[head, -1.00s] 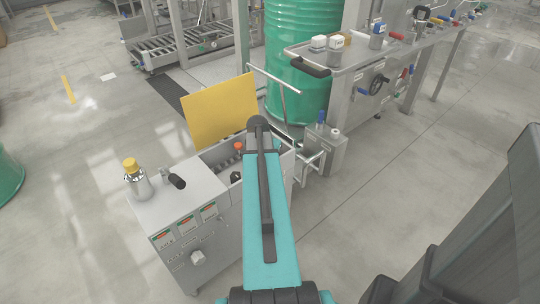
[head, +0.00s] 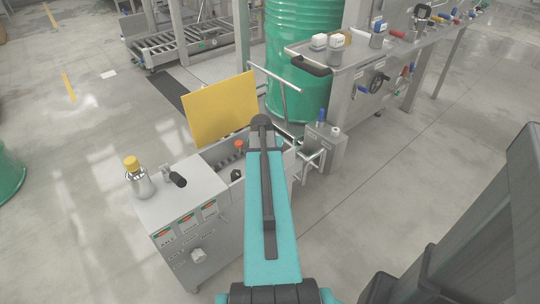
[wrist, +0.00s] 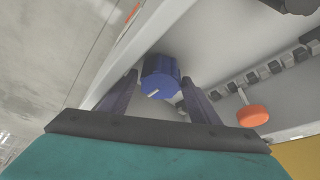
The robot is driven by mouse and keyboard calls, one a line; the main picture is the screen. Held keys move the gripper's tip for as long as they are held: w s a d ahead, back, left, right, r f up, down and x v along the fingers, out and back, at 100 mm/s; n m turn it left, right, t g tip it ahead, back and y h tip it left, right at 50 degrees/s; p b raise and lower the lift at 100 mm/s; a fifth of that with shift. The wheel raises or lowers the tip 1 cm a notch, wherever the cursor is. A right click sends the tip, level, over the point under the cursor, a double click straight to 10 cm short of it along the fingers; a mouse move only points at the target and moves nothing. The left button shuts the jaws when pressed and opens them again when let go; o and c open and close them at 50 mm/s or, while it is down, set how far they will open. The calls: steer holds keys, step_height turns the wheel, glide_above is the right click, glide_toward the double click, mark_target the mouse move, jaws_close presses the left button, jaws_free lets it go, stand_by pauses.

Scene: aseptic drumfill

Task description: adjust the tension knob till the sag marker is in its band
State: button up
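In the wrist view, a blue knob (wrist: 160,77) with a white line on its face sits against a pale wall, which I take as the tension knob. My gripper (wrist: 160,88) is open, with one dark finger on each side of the knob. I cannot tell whether the fingers touch it. An orange disc (wrist: 253,116) on a thin stem hangs by a dark chain (wrist: 265,76), likely the sag marker. The orange piece also shows inside the open cabinet in the head view (head: 239,145). No band is clearly seen. In the head view my arm hides the gripper and knob.
The grey cabinet (head: 180,199) has a raised yellow lid (head: 220,108). A yellow-capped bottle (head: 138,180) and a black handle (head: 177,179) are on its top. A grey post unit (head: 326,148) stands close on the right, with a green drum (head: 300,60) behind.

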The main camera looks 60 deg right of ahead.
steer(key=shift+s+r, duration=0.15)
steer(key=shift+s, duration=0.05)
steer(key=p+v, duration=0.1)
steer(key=v, duration=1.2)
steer(key=shift+a+r, duration=0.15)
steer(key=shift+r, duration=0.05)
stand_by(0.5)
